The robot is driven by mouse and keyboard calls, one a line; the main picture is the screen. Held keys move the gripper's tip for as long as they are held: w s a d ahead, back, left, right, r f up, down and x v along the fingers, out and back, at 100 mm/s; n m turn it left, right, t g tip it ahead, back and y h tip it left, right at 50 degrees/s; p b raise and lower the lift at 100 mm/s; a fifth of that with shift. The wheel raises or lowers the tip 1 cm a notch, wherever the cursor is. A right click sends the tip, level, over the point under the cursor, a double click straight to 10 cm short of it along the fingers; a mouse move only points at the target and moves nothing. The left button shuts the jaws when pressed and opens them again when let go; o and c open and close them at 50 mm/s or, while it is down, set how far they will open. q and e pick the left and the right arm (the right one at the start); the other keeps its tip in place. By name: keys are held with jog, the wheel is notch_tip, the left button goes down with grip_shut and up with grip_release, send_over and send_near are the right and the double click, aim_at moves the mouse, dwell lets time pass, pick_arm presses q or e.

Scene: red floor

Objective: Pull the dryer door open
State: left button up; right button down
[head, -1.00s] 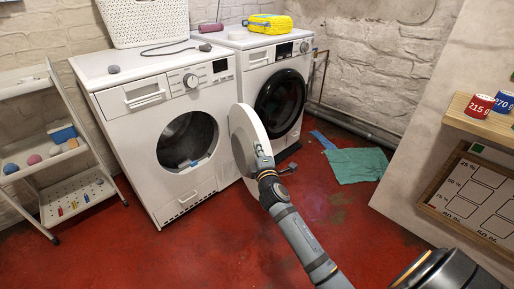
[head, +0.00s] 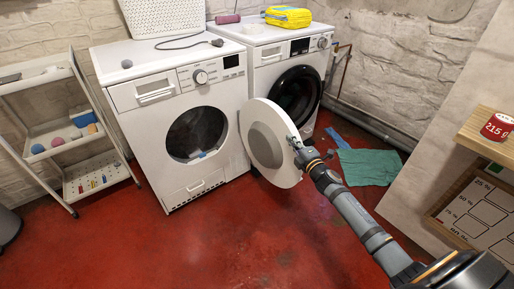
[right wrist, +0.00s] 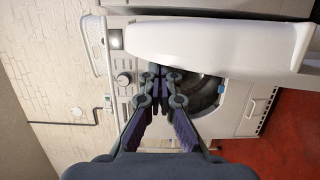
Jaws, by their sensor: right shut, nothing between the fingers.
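The dryer (head: 180,115) is the left white machine in the head view; it also shows in the right wrist view (right wrist: 210,120). Its round white door (head: 273,143) stands swung out to the right, baring the dark drum opening (head: 196,134). A small bluish item lies at the lower rim of the opening. My left gripper is out of view.
A washing machine (head: 292,60) with a dark closed door stands right of the dryer. A white shelf cart (head: 72,140) stands at left. A green cloth (head: 369,167) lies on the red floor. A wooden wall shelf (head: 486,133) is at right. Floor in front of the dryer is clear.

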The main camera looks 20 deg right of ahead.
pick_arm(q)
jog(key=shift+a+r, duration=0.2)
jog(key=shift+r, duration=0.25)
pick_arm(e)
jog(key=w+d+n+y, duration=0.1)
jog(key=w+d, duration=0.1)
jog(key=d, duration=0.6)
jog(key=shift+d+y, duration=0.15)
jog(key=shift+y, duration=0.15)
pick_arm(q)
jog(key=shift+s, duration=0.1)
pick_arm(e)
jog(key=shift+w, duration=0.1)
